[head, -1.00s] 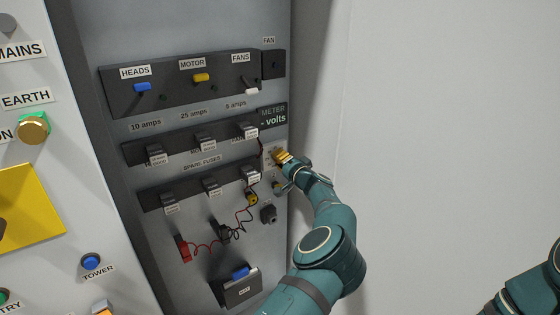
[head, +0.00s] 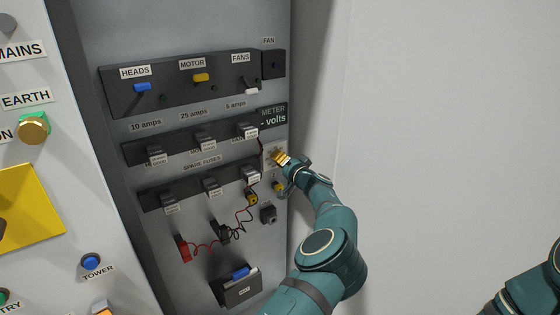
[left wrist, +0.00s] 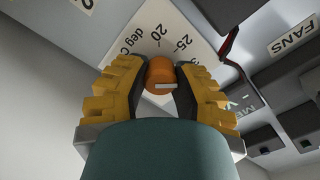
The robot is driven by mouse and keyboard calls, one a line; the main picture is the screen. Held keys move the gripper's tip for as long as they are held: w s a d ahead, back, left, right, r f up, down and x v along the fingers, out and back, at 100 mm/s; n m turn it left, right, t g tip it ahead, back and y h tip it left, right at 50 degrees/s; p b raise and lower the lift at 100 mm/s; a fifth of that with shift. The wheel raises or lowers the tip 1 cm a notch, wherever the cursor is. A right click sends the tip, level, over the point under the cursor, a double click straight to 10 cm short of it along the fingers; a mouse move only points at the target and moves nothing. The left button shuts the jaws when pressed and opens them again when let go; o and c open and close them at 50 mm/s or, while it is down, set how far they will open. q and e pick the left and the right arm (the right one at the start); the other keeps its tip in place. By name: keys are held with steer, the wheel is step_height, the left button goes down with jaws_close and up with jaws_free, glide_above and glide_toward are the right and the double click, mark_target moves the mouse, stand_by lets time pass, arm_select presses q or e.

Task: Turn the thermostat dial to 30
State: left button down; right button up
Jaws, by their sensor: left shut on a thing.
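The thermostat dial (left wrist: 161,76) is an orange round knob with a white mark in the left wrist view. It sits in front of a white scale plate (left wrist: 145,32) printed with "20", "25" and "deg C". The white mark points toward the right of that view, at the right finger; any number there is hidden. My left gripper (left wrist: 161,84) is shut on the dial, one dark pad on each side. My right gripper is out of view.
The meter display (head: 272,116) is just above my left gripper. Fuse rows (head: 205,142) and a red lead clip (head: 184,248) with wires lie to its left. A yellow socket (head: 279,187) and a dark knob (head: 268,215) are below.

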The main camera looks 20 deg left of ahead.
arm_select(q)
steer(key=c, duration=0.7)
jaws_free()
steer(key=v, duration=1.2)
